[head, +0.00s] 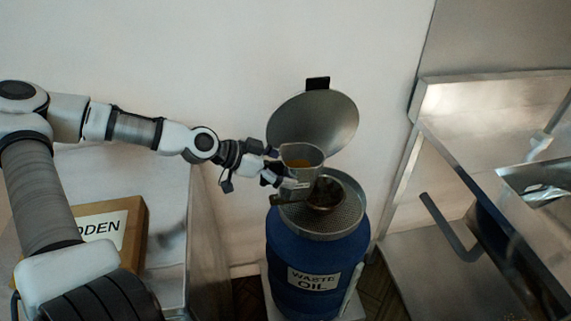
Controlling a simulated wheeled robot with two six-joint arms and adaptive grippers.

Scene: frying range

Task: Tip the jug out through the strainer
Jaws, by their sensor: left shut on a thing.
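My left gripper (274,168) is shut on a clear jug (303,152) with some amber-brown liquid in it. It holds the jug just above the left part of a blue drum (287,250) labelled "WASTE OIL". The jug looks close to upright; a slight tilt is hard to judge. A round metal strainer (352,212) with a perforated rim and a dark bowl in its middle sits on the drum's top. The jug's lower part overlaps the strainer's left edge in the picture. The drum's round metal lid (335,112) stands open behind. My right gripper is out of view.
A steel frame unit (408,190) with a bar handle (450,228) stands close on the right. On the left, a wooden box (135,215) with a partly hidden label sits on a metal counter (178,240). A wall is behind the drum.

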